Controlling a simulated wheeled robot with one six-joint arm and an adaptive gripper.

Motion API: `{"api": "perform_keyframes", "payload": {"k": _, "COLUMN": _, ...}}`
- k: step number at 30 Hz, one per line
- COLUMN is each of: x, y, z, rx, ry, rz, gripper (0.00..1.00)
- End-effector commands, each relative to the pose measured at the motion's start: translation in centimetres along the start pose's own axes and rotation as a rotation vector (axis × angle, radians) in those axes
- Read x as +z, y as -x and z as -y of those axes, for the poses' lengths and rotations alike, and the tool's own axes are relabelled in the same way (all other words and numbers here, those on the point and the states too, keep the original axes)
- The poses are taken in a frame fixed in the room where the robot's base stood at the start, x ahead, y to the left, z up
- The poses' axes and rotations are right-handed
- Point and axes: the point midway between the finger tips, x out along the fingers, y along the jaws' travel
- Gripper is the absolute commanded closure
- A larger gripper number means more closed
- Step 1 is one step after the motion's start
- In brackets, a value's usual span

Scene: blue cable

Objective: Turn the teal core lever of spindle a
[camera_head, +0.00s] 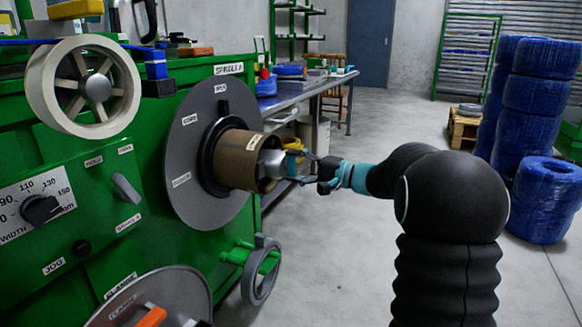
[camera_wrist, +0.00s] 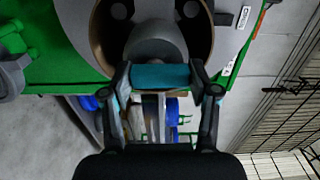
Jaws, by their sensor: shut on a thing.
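Spindle a sticks out from the front of the green machine, with a brown cardboard core (camera_head: 238,160) around it and a large grey round flange (camera_head: 190,122) behind the core. The teal core lever (camera_wrist: 160,76) shows in the wrist view, across the front of the grey spindle hub (camera_wrist: 155,37). My gripper (camera_wrist: 161,78) has a finger on each side of the teal lever and is shut on it. In the head view my gripper (camera_head: 300,170) reaches the open end of the core from the right, and the lever is mostly hidden there.
A workbench (camera_head: 309,94) with tools stands behind the machine. Blue cable coils (camera_head: 543,200) are stacked at the right. A second flange (camera_head: 160,298) with an orange lever (camera_head: 152,317) is below at the front. The floor (camera_head: 330,270) between is clear.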

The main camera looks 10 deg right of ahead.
Motion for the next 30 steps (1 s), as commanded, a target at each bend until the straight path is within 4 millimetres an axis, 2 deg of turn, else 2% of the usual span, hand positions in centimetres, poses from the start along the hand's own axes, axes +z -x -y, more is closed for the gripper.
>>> {"api": "perform_keyframes", "payload": {"k": 7, "x": -0.3, "y": 0.4, "z": -0.1, "rx": 0.002, "ry": 0.001, "rz": -0.01, "gripper": 0.75}}
{"api": "perform_keyframes", "payload": {"k": 8, "x": -0.3, "y": 0.4, "z": -0.1, "rx": 0.002, "ry": 0.001, "rz": -0.01, "gripper": 0.35}}
{"api": "perform_keyframes", "payload": {"k": 10, "x": -0.3, "y": 0.4, "z": -0.1, "rx": 0.002, "ry": 0.001, "rz": -0.009, "gripper": 0.17}}
{"api": "perform_keyframes", "payload": {"k": 11, "x": -0.3, "y": 0.4, "z": -0.1, "rx": 0.002, "ry": 0.001, "rz": -0.009, "gripper": 0.15}}
{"api": "perform_keyframes", "payload": {"k": 23, "x": 0.2, "y": -0.1, "z": 0.0, "rx": 0.001, "ry": 0.0, "rz": 0.006, "gripper": 0.15}}
{"api": "perform_keyframes", "payload": {"k": 26, "x": 0.2, "y": 0.8, "z": -0.1, "rx": 0.001, "ry": 0.0, "rz": 0.005, "gripper": 0.15}}
{"api": "perform_keyframes", "payload": {"k": 30, "x": 0.1, "y": 3.2, "z": 0.0, "rx": 0.001, "ry": -0.001, "rz": 0.001, "gripper": 0.15}}
